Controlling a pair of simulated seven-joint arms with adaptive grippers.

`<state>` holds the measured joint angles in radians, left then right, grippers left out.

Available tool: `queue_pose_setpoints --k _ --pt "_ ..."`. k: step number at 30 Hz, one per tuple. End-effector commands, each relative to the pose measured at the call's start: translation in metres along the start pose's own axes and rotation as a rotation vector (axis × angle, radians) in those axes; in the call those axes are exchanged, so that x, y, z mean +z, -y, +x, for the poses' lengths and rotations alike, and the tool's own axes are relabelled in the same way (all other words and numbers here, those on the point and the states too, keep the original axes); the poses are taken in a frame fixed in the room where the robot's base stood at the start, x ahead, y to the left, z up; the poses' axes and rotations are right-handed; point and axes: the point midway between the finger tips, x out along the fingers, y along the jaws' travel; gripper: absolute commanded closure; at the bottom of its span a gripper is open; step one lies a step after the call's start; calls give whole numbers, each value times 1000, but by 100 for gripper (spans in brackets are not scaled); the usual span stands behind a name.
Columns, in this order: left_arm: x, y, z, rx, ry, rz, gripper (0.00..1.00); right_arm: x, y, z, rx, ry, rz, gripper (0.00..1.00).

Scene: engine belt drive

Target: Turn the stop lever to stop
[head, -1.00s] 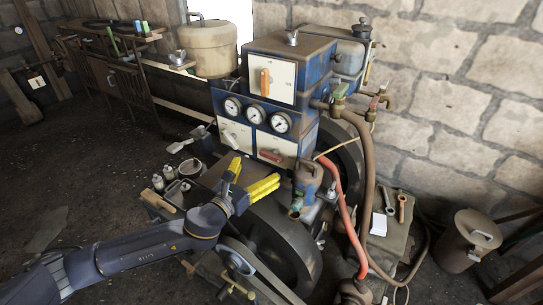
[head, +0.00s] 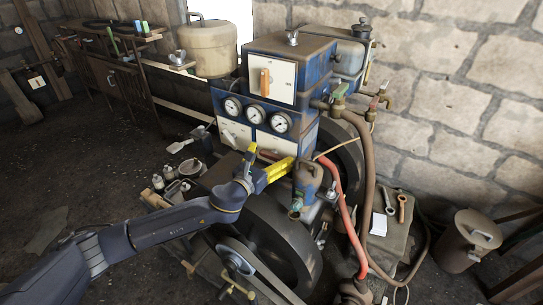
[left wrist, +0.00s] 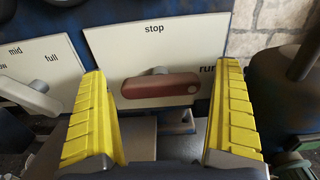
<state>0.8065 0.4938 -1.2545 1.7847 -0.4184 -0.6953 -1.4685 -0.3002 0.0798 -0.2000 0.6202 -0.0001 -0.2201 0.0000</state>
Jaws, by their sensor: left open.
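The stop lever (left wrist: 160,87) is a dull red bar on a white plate (left wrist: 185,45) lettered "stop" at the top and "run" at the right. It lies roughly level, its rounded end toward "run". My left gripper (head: 272,154) is open in front of this plate in the head view. In the left wrist view its yellow fingers (left wrist: 162,72) stand on either side of the lever, with a clear gap on each side and nothing held. In the head view the gripper hides much of the lever. My right gripper is not in view.
A pale lever (left wrist: 30,95) on a plate marked "mid" and "full" is just left of the left finger. Gauges (head: 256,114) and an orange handle (head: 265,82) sit above. A blue canister (head: 307,178) and a red hose (head: 340,215) are close on the right.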

Motion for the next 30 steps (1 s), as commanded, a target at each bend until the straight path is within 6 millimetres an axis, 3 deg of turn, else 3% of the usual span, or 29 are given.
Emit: queue_pose_setpoints --k 2,20,30 --pt "0 0 0 0 0 0 1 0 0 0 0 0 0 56" --pt "0 0 0 0 0 1 70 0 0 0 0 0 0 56" --pt "1 0 0 0 1 -68 70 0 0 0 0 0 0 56"
